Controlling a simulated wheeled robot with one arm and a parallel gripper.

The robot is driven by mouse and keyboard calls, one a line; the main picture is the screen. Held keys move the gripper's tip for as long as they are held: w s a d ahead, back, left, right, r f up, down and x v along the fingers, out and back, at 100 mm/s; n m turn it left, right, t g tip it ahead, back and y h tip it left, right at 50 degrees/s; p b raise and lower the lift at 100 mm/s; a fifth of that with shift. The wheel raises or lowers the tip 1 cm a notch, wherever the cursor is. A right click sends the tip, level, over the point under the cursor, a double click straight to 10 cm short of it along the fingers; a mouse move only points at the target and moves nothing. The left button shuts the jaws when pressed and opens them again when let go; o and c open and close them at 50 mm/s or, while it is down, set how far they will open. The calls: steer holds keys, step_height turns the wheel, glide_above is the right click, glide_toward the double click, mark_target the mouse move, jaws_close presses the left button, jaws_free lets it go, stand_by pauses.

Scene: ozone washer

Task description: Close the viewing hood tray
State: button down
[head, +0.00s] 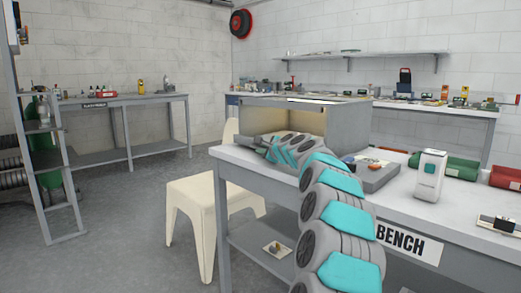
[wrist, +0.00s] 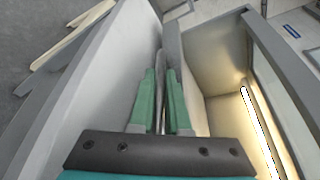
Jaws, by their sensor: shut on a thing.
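The viewing hood (head: 318,112) is a grey box on the near bench, with a warm lit inside. In the wrist view its lit interior (wrist: 225,110) opens just right of my fingers, with a bright strip lamp. My gripper (wrist: 162,80) has green fingers close together around a thin grey upright edge (wrist: 160,60) beside the hood's frame. This edge looks like part of the viewing hood tray, but how far out the tray is I cannot tell. In the head view my gripper (head: 255,142) is at the hood's lower left front; its fingertips are hard to make out.
The near bench top (head: 240,157) runs left of my fingers. Open floor lies at the left.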

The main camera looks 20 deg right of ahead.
steer(key=d+p, duration=0.1)
steer(key=w+d, duration=0.1)
steer(key=shift+d+r+p, duration=0.1)
steer(key=shift+d+p, duration=0.2)
steer(key=shift+p, duration=0.05)
steer(key=shift+w+d, duration=0.1)
steer(key=shift+d, duration=0.4)
steer(key=c, duration=1.2)
jaws_free()
steer(key=shift+o, duration=0.2)
steer(key=shift+v, duration=3.8)
